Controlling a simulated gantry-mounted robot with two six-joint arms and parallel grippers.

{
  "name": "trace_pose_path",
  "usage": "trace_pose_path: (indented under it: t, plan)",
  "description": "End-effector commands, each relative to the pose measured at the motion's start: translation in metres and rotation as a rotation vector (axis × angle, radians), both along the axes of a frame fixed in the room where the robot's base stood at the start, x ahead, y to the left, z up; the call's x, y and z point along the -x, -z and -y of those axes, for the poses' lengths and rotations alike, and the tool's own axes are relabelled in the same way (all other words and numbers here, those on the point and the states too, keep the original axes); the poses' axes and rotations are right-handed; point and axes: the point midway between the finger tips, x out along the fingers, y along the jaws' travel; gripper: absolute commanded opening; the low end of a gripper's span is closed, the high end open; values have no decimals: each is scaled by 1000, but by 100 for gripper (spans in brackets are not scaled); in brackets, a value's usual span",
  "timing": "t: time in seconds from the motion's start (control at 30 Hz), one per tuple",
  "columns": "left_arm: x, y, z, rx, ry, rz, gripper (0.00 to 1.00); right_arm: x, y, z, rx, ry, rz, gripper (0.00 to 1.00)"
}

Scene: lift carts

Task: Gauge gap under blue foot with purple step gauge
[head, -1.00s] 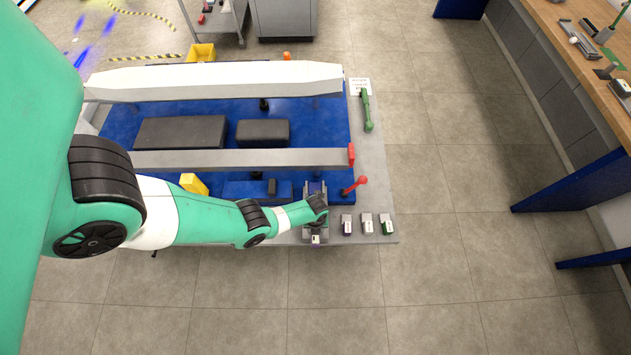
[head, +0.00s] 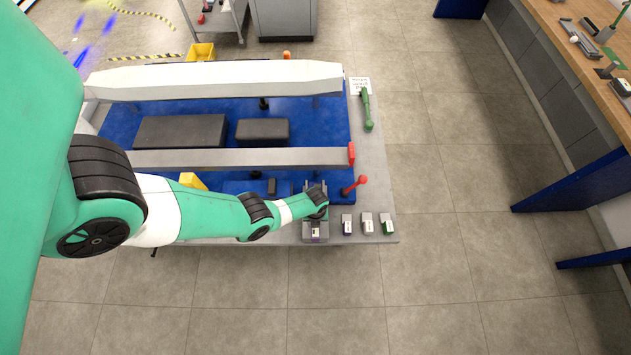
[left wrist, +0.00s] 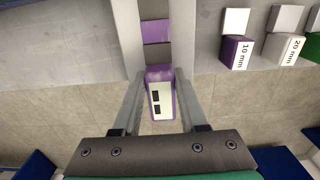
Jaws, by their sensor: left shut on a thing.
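The purple step gauge (left wrist: 160,75) is between my left gripper's fingers (left wrist: 158,98), which are shut on it in the left wrist view. Its near end carries a white label with dark marks, and purple and dark bands run along it away from me. Light grey upright sides stand to its left and right. In the head view my left gripper (head: 317,212) is at the front edge of the grey table, with the gauge's labelled end (head: 315,232) showing just in front of it. I cannot pick out the blue foot; my arm and gripper cover part of that area.
Labelled blocks stand right of the gripper: a purple 10 mm block (left wrist: 236,50), a white 20 mm block (left wrist: 283,47) and a green one (head: 387,226). A red-knobbed lever (head: 355,184) is close behind. A green tool (head: 367,110) lies at the table's right edge (head: 378,170).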

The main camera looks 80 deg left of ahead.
Motion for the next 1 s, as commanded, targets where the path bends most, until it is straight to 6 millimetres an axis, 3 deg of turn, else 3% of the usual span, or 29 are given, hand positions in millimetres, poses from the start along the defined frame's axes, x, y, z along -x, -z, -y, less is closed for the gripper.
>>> trace_pose_path:
  t: [1.0]
  plan:
    - [-5,0,-22,-1,-1,0,0,0,6,0,0,0,0,50]
